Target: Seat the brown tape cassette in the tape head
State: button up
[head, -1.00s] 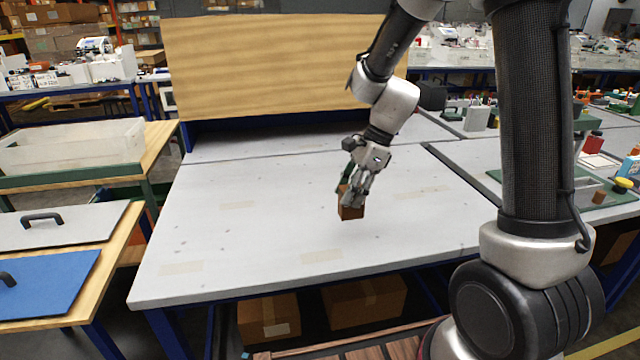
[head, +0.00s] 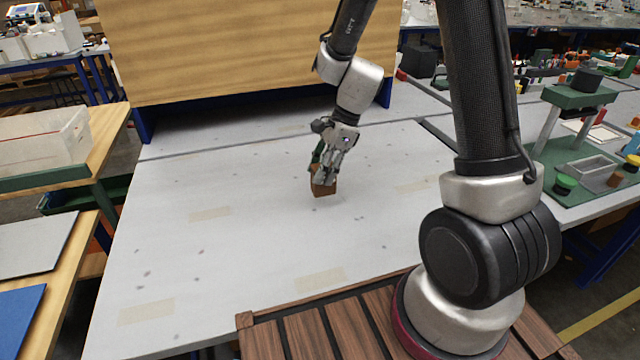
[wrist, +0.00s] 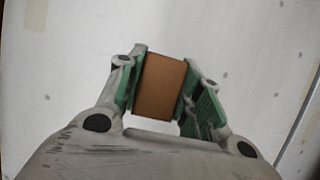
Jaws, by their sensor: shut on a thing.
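The brown tape cassette (head: 325,188) is a small brown block in my gripper (head: 323,172), over the grey table. In the wrist view the cassette (wrist: 160,85) sits between the two green-padded fingers of my gripper (wrist: 165,88), which are shut on its sides. I cannot tell from the head view whether its underside touches the table. A green machine with a raised top on posts (head: 578,95) stands at the right on a green base; it may hold the tape head, but I cannot make that part out.
The grey table (head: 230,250) is bare around my gripper. A tall wooden panel (head: 220,50) stands at the back. On the green base are a grey open tray (head: 593,167), a green-topped round piece (head: 564,184) and a brown piece (head: 615,180). A clear bin (head: 45,145) is at left.

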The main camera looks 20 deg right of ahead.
aim_at(322, 185)
jog(key=shift+f, duration=2.25)
jog(key=o, duration=1.1)
jog(key=shift+f, duration=0.15)
